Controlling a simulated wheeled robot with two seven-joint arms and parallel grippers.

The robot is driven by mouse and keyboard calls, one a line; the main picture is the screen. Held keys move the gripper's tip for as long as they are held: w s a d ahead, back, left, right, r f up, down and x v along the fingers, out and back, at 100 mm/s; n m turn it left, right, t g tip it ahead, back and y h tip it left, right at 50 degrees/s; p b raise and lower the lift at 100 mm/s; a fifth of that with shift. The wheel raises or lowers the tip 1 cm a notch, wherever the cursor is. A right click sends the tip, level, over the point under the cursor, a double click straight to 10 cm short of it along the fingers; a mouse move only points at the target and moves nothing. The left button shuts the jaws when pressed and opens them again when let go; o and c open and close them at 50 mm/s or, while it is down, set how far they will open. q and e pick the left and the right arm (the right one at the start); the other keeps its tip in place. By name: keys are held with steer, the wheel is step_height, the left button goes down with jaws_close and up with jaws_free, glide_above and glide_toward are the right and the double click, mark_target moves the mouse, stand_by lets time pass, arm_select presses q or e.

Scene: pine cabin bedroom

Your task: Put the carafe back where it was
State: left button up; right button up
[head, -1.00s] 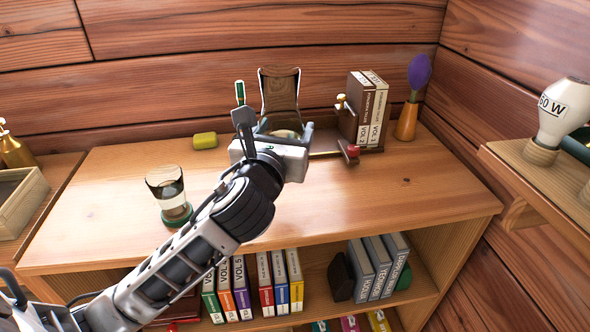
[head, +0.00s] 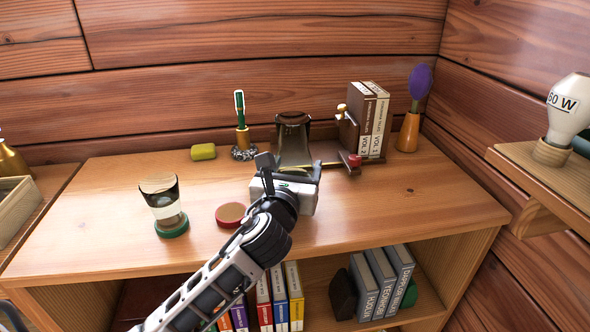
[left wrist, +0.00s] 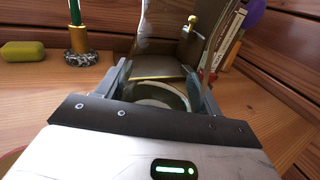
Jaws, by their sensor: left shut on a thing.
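The carafe (head: 293,143) is a clear, dark-tinted glass vessel with a flared top. My left gripper (head: 289,172) is shut on it, and the hand hides its lower part. It stands upright over the right half of the shelf top; I cannot tell whether its base touches the wood. In the left wrist view the carafe (left wrist: 160,97) shows between the fingers, with a pale ring inside. A red round coaster (head: 231,214) lies bare to the left of the gripper. My right gripper is not in view.
Behind are a yellow-green soap (head: 203,152), a pen in a brass holder (head: 243,137) on a stone base, and a wooden book stand (head: 335,160) with two volumes (head: 372,120). The front right top is clear.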

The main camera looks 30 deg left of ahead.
arm_select(q)
steer(key=o, duration=1.5)
steer(key=shift+f, duration=0.1)
steer(key=shift+r, duration=0.2)
steer(key=v, duration=1.1)
steer(key=shift+s+f, duration=0.1)
steer(key=shift+s, duration=0.1)
steer(key=shift+s+d, duration=0.15)
steer(key=shift+s, duration=0.15)
